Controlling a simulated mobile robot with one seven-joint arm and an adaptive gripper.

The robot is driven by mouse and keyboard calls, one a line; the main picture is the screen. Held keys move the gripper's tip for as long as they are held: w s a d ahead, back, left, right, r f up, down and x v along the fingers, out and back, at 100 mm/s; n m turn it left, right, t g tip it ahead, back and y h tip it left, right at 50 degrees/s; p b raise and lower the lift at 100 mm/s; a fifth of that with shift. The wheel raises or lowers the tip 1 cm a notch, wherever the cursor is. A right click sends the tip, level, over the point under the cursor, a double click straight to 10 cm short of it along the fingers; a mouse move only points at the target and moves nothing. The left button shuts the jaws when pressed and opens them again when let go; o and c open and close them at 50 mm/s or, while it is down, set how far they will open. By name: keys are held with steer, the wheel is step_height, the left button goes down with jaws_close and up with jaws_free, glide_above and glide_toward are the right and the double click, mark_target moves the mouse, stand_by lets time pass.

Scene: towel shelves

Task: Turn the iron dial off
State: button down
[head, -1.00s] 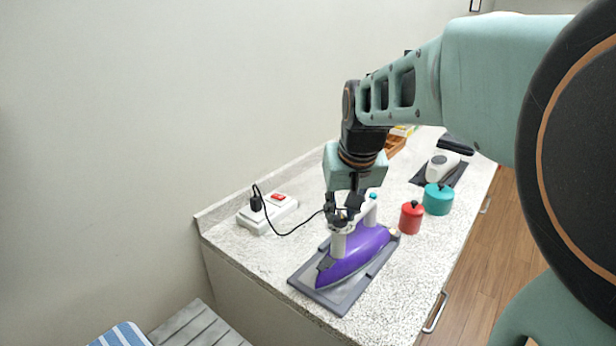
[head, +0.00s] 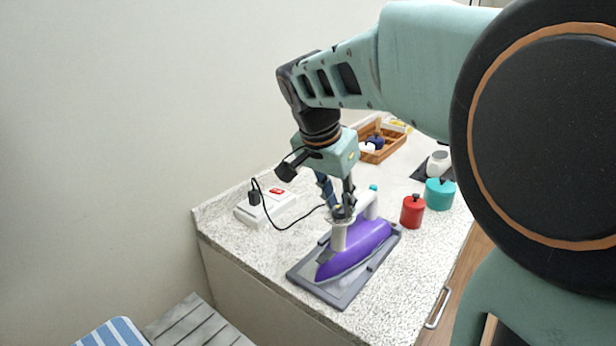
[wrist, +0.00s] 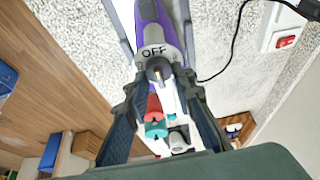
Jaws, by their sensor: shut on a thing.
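The purple iron (head: 358,246) with a white handle lies on a grey tray (head: 325,294) on the speckled counter. The iron also shows in the wrist view (wrist: 149,14). Its round grey dial (wrist: 158,69) sits just under the printed word OFF; I cannot tell exactly where its pointer mark aims. My gripper (head: 342,213) is at the front top of the iron, by the handle. In the wrist view its fingertips (wrist: 156,85) close in on both sides of the dial and are shut on it. In the head view the fingers hide the dial.
A white power strip (head: 265,208) with a red switch and a black plug stands by the wall; a cord runs to the iron. A red pot (head: 412,212) and a teal pot (head: 440,194) stand to the right. A wooden tray (head: 382,150) is farther back.

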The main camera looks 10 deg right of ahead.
steer(key=shift+m, duration=0.4)
steer(key=c, duration=1.7)
jaws_free()
steer(key=shift+o, duration=0.2)
steer(key=shift+r, duration=0.1)
steer(key=v, duration=1.2)
steer(key=shift+w, duration=0.2)
